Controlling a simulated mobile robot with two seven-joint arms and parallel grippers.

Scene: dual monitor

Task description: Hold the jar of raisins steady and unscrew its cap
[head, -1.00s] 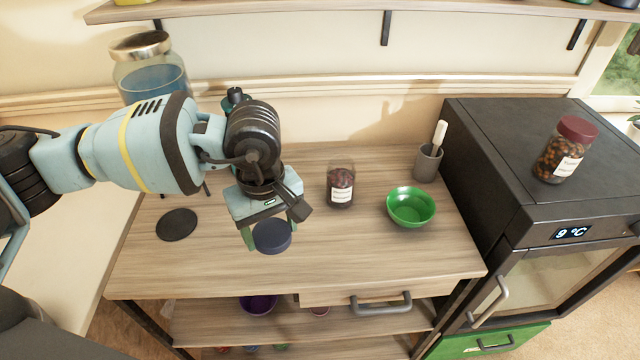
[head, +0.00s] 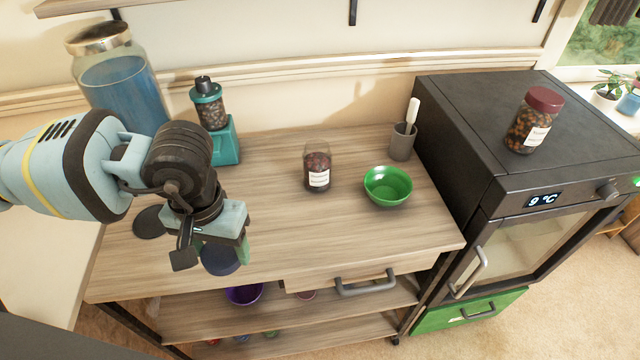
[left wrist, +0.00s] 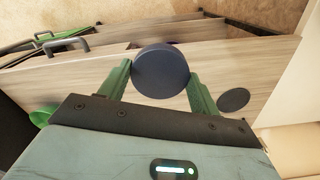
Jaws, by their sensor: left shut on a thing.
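The jar of raisins (head: 317,170) is a clear glass jar with dark contents and a white label. It stands upright and open-topped on the wooden counter, with no gripper touching it. My left gripper (head: 221,250) is shut on a round dark blue cap (head: 221,262), in front of the jar and to its left. The left wrist view shows the cap (left wrist: 160,71) between the two green fingers of the left gripper (left wrist: 160,86). The cap appears held above the counter, clear of the jar. My right gripper is not in view.
A green bowl (head: 388,187) and a grey cup (head: 402,142) with a white-handled tool are right of the jar. A teal grinder (head: 223,140) and a flat dark disc (head: 149,222) are to the left. A red-capped jar (head: 533,122) stands on the black fridge (head: 455,105).

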